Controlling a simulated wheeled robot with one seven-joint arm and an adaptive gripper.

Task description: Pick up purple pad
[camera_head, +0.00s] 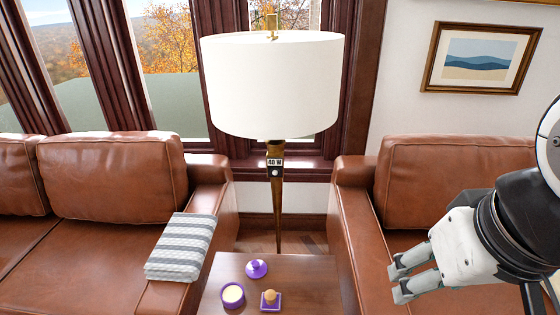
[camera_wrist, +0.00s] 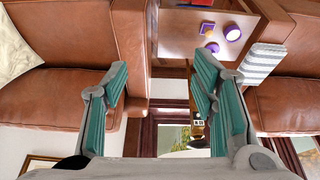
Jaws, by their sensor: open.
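A small square purple pad (camera_head: 270,307) lies on the wooden side table near its front edge. A tan, rounded object (camera_head: 270,296) sits on it and hides part of its top. The pad also shows in the wrist view (camera_wrist: 206,28), on the table beyond my fingers. My gripper (camera_head: 398,284) is to the right of the table in the head view, in front of the right armchair. Its fingers are spread and empty, well apart from the pad. The wrist view shows both fingers (camera_wrist: 160,82) with clear space between them.
On the wooden table (camera_head: 310,285), a purple round tin with cream filling (camera_head: 232,295) and a purple lid (camera_head: 257,268) are near the pad. A lamp (camera_head: 275,85) stands behind. Leather armrests (camera_head: 360,235) flank the table; a striped towel (camera_head: 182,247) lies on the left one.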

